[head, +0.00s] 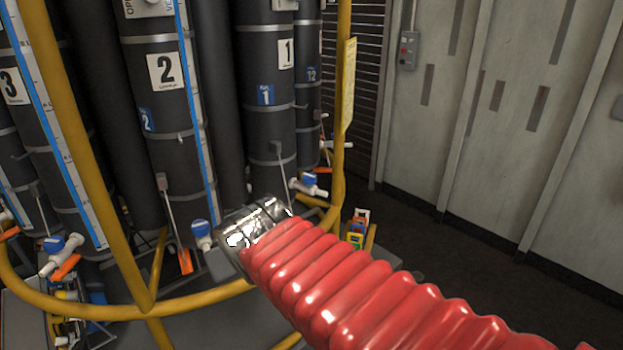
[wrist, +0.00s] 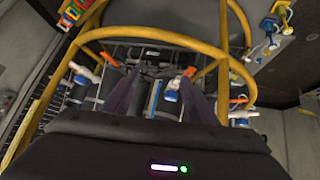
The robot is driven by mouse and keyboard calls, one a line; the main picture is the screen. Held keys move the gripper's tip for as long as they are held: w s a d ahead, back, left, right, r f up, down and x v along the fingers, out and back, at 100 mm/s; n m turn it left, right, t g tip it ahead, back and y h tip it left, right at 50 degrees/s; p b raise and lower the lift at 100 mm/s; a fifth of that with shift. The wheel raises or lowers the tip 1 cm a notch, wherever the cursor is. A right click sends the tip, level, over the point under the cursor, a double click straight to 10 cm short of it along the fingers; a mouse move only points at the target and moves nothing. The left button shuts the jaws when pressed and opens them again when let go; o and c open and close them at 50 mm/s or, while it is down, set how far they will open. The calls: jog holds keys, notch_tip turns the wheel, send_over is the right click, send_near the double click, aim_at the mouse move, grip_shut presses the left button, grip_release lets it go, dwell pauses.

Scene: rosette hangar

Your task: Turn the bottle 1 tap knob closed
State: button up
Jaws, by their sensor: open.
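Bottle 1 (head: 268,130) is a tall black cylinder with a white "1" label and a blue label in the head view. A tap with a blue knob (head: 310,179) and white spout shows near its foot, right of my arm. My gripper's metallic end is in front of the bottles; its fingers are hidden there. In the wrist view my gripper (wrist: 159,78) is open, with two dark fingers apart and nothing visibly held. A blue-and-white tap (wrist: 172,90) shows between the fingers, nearer the right one. I cannot tell which bottle it belongs to, or whether anything touches it.
A yellow tubular rail (head: 342,120) stands right of bottle 1, and another (head: 110,200) crosses at left. Bottle 2 (head: 172,110) and its tap (head: 201,229) are left. Dark floor at right is open.

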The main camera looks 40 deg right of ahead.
jog(key=w+d+r+t+h, duration=0.1)
jog(key=w+d+t, duration=0.1)
jog(key=w+d, duration=0.55)
jog(key=w+d+r+t, duration=0.15)
jog(key=w+d, duration=0.25)
jog(key=d, duration=0.7)
jog(key=w+d+t+h, duration=0.1)
jog(key=w+d+t, duration=0.2)
jog(key=w+d, duration=0.5)
jog(key=n+t+y, duration=0.3)
jog(key=t+y, duration=0.1)
jog(key=y, duration=0.2)
send_near(314, 181)
jog(key=shift+s+d+r+g, duration=0.1)
jog(key=shift+s+d+g, duration=0.05)
jog(key=shift+s, duration=0.25)
jog(key=shift+s+d+r+g, duration=0.1)
jog(key=shift+s, duration=0.3)
jog(key=shift+w, duration=0.1)
jog(key=w, duration=0.9)
jog(key=w+a, duration=0.1)
jog(key=w, duration=0.3)
jog(key=shift+w+a, duration=0.15)
jog(key=shift+w, duration=0.2)
jog(key=shift+c, duration=0.7)
